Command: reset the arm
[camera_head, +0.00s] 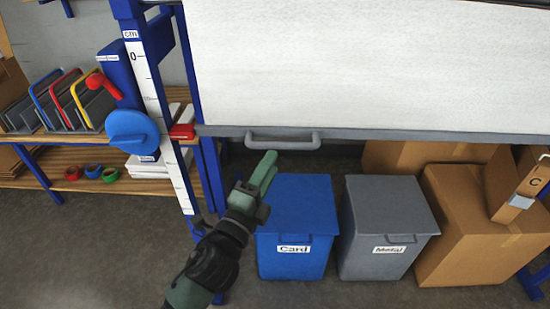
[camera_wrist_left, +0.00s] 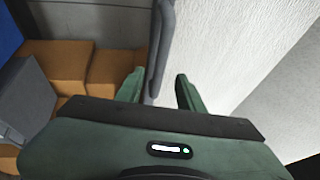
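My left gripper (camera_head: 268,163) reaches up from the bottom in the head view, its green fingertips just below the grey handle (camera_head: 283,145) on the white panel's lower edge. In the left wrist view the two fingers of the left gripper (camera_wrist_left: 157,82) stand apart with nothing gripped. A grey bar (camera_wrist_left: 160,45) shows beyond the gap between them; I cannot tell whether it touches a finger. My right gripper is in neither view.
A blue bin (camera_head: 297,208) labelled Card and a grey bin (camera_head: 386,208) stand below the white panel (camera_head: 370,65). Cardboard boxes (camera_head: 468,240) are at the right. A blue post with a ruler (camera_head: 150,90) and a shelf (camera_head: 35,182) are at the left. Floor at lower left is clear.

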